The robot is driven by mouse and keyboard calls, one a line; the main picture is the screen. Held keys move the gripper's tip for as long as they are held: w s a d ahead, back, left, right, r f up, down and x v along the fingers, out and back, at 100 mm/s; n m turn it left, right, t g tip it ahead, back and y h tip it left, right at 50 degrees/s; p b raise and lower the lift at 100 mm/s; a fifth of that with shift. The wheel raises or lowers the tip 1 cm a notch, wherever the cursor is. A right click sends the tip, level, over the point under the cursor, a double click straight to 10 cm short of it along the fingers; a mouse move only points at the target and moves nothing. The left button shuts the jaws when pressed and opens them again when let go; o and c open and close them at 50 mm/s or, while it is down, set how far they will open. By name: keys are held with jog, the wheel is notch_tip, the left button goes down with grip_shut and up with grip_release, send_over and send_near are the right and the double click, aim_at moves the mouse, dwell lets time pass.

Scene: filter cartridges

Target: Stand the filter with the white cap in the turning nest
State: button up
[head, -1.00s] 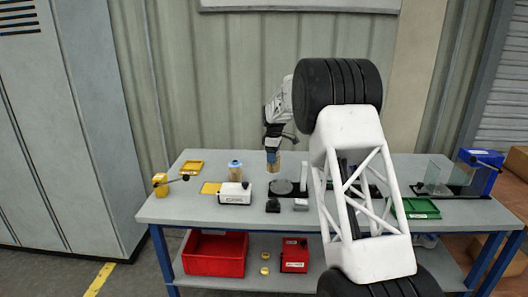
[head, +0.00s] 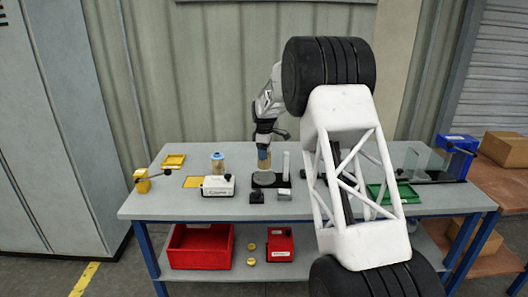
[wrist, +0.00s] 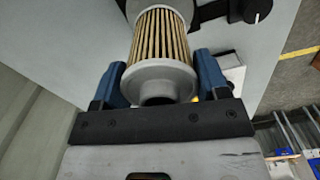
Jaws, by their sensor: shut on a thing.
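My gripper (head: 264,150) is shut on a filter (wrist: 160,45) with tan pleats and pale grey-white end caps. In the wrist view the blue fingers of my gripper (wrist: 160,85) sit on either side of its near cap. In the head view this filter (head: 264,162) is upright over the turning nest (head: 264,180), a dark round disc on the bench. I cannot tell whether its lower end touches the disc.
A white box (head: 218,187) is left of the nest, and a pale upright post (head: 286,166) is close on its right. A yellow tray (head: 174,161) is at the back left, a green tray (head: 380,192) to the right.

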jog(key=shift+f, duration=1.6)
jog(key=shift+f, duration=0.6)
dwell(1.1)
jog(key=o, duration=1)
jog(key=shift+o, duration=0.4)
jog(key=shift+r, duration=0.3)
jog(key=shift+r, duration=0.65)
jog(key=shift+r, duration=0.2)
jog(key=shift+r, duration=3.1)
